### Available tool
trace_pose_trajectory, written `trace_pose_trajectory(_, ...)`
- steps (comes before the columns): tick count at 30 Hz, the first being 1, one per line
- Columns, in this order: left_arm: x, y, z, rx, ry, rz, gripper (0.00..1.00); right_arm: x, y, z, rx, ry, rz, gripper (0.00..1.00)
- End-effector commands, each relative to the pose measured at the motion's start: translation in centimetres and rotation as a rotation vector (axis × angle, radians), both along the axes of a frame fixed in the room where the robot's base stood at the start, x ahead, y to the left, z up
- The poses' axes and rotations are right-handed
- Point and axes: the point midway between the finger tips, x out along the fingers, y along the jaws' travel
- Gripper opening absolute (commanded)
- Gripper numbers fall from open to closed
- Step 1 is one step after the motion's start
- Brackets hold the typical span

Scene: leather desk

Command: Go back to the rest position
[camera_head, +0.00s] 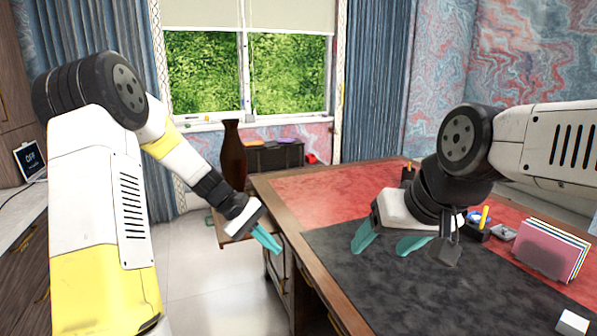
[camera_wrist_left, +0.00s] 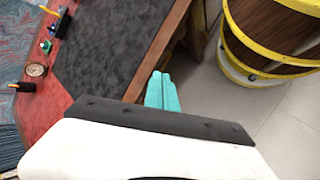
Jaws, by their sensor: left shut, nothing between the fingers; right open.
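My left gripper (camera_head: 267,240) hangs beside the left edge of the desk, over the floor, with its teal fingers together and nothing between them. In the left wrist view its shut fingers (camera_wrist_left: 161,92) show just off the desk edge. My right gripper (camera_head: 388,243) is above the dark mat, its teal fingers spread wide apart and nothing seen between them. The desk (camera_head: 310,185) has a red leather top with a dark mat (camera_head: 345,280) on it.
On the desk's right stand a file holder with coloured papers (camera_head: 545,250), a white block (camera_head: 572,322) and a dark pen holder (camera_head: 476,232). A tall brown vase (camera_head: 232,155) stands behind my left gripper. Clear floor (camera_head: 195,270) lies left of the desk.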

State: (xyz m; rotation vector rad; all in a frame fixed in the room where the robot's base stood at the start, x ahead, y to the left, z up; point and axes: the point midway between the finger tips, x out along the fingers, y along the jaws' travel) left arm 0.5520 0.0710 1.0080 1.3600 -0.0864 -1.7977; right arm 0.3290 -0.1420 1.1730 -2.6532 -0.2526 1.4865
Motion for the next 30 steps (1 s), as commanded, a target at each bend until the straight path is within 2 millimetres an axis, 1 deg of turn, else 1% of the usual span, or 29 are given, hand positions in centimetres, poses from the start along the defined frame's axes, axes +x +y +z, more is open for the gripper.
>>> trace_pose_trajectory(1,-1.3,0.2,2.1,0.052,-0.056,-0.035,0.0,0.0,0.0,0.0,0.0,0.0,0.0,0.67)
trace_pose_trajectory(6,-5.6,1.4,7.2,0.207,-0.221,-0.14,0.0,0.0,0.0,0.0,0.0,0.0,0.0,0.67)
trace_pose_trajectory(8,-7.1,1.9,8.8,0.259,-0.28,-0.173,0.0,0.0,0.0,0.0,0.0,0.0,0.0,0.67)
trace_pose_trajectory(12,-11.1,3.1,12.0,0.371,-0.418,-0.244,0.0,0.0,0.0,0.0,0.0,0.0,0.0,0.67)
trace_pose_trajectory(15,-14.0,4.0,13.7,0.444,-0.516,-0.291,0.0,0.0,0.0,0.0,0.0,0.0,0.0,0.67)
trace_pose_trajectory(18,-16.8,5.0,15.1,0.512,-0.615,-0.329,0.0,0.0,0.0,0.0,0.0,0.0,0.0,0.67)
trace_pose_trajectory(21,-19.1,5.8,15.9,0.566,-0.702,-0.361,0.0,0.0,0.0,0.0,0.0,0.0,0.0,0.67)
trace_pose_trajectory(24,-20.9,6.5,16.3,0.605,-0.767,-0.382,0.0,0.0,0.0,0.0,0.0,0.0,0.0,0.67)
trace_pose_trajectory(27,-21.9,6.9,16.4,0.629,-0.809,-0.396,0.0,0.0,0.0,0.0,0.0,0.0,0.0,0.67)
trace_pose_trajectory(30,-22.4,7.1,16.4,0.642,-0.83,-0.404,0.0,0.0,0.0,0.0,0.0,0.0,0.0,0.67)
